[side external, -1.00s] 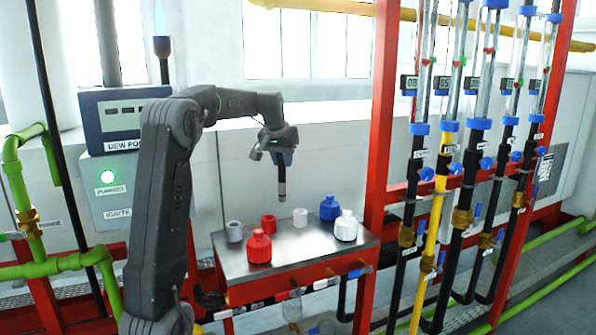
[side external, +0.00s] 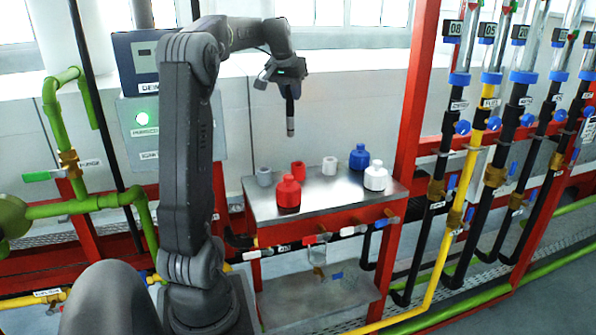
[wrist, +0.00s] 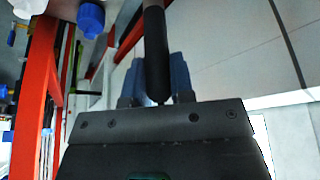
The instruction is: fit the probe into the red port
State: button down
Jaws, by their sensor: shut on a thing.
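My gripper (side external: 290,88) is shut on the dark probe (side external: 291,115), which hangs almost upright with a grey band near its lower end. The probe's tip is in the air above the metal table, apart from everything on it. In the wrist view the probe (wrist: 155,50) runs between my two bluish fingers; its tip is cut off by the top edge. The red port (side external: 298,170) is a short red cylinder on the table, below the probe and slightly right of it in the side view. A red bottle-shaped piece partly covers it, and its opening is too small to make out.
The metal table (side external: 328,205) also holds a grey port (side external: 264,176), a white port (side external: 330,165), a red bottle (side external: 288,193), a blue bottle (side external: 359,157) and a white bottle (side external: 375,176). A red post (side external: 412,110) rises at the table's right end.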

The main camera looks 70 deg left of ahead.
dwell(0.3)
jog(key=w+d+f, duration=0.1)
jog(key=d+f, duration=0.3)
jog(key=f, duration=0.6)
jog(key=shift+f, duration=0.45)
jog(key=c, duration=1)
grip_release()
